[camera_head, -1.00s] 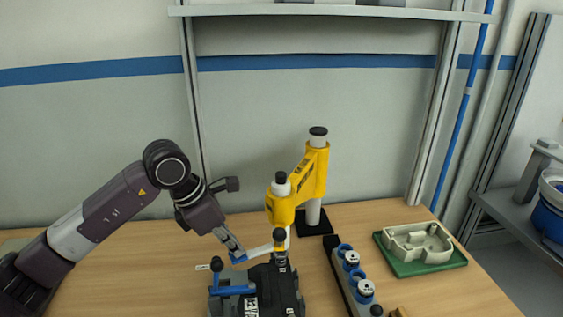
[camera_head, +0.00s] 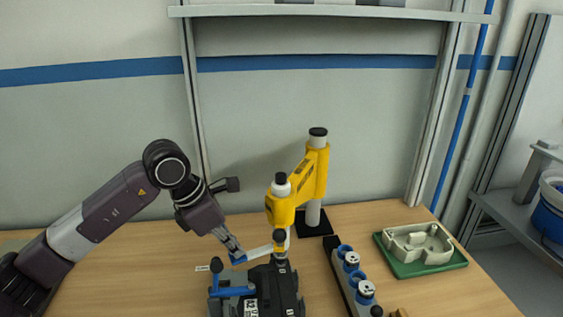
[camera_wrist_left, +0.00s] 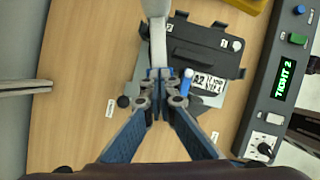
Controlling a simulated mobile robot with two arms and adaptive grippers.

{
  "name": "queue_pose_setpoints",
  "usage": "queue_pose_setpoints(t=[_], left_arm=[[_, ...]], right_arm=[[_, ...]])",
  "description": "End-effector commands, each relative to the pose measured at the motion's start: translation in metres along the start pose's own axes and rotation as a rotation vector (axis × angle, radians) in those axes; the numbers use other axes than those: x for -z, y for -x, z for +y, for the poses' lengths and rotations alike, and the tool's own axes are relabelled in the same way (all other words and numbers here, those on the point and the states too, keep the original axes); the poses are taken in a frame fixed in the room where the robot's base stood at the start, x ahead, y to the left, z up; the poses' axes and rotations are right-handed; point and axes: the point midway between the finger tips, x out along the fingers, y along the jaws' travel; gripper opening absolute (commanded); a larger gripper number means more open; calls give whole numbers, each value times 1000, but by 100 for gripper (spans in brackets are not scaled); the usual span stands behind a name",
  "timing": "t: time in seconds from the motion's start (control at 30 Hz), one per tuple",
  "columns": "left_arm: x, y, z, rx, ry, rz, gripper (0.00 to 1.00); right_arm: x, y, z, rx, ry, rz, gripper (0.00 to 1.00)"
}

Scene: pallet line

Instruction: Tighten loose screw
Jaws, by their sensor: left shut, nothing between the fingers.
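The yellow jointed tool arm (camera_head: 298,195) stands on a black base at the back of the table, with a pale handle (camera_head: 260,252) pointing left. A black fixture (camera_head: 272,288) with a blue lever sits below its tip; it also shows in the left wrist view (camera_wrist_left: 200,48). My left gripper (camera_head: 238,259) is shut and empty at the handle's left end. In the left wrist view its fingertips (camera_wrist_left: 160,76) meet at the end of the pale bar (camera_wrist_left: 158,45); whether they touch it I cannot tell. No screw can be made out. My right gripper is not in view.
A rack (camera_head: 345,278) with blue-ringed holders stands right of the fixture. A green tray (camera_head: 408,268) holds a pale housing (camera_head: 418,243).

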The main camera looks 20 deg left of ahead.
Motion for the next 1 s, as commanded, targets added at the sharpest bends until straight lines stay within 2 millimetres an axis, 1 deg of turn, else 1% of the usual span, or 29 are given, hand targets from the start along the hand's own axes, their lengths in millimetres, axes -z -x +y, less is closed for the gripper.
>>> queue_pose_setpoints(t=[0.03,0.17,1.0], left_arm=[[2,-1,-2,6,0,9,0],[-2,7,-1,5,0,7,0],[-27,63,0,0,0,0,0]], right_arm=[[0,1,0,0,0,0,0],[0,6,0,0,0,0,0],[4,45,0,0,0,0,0]])
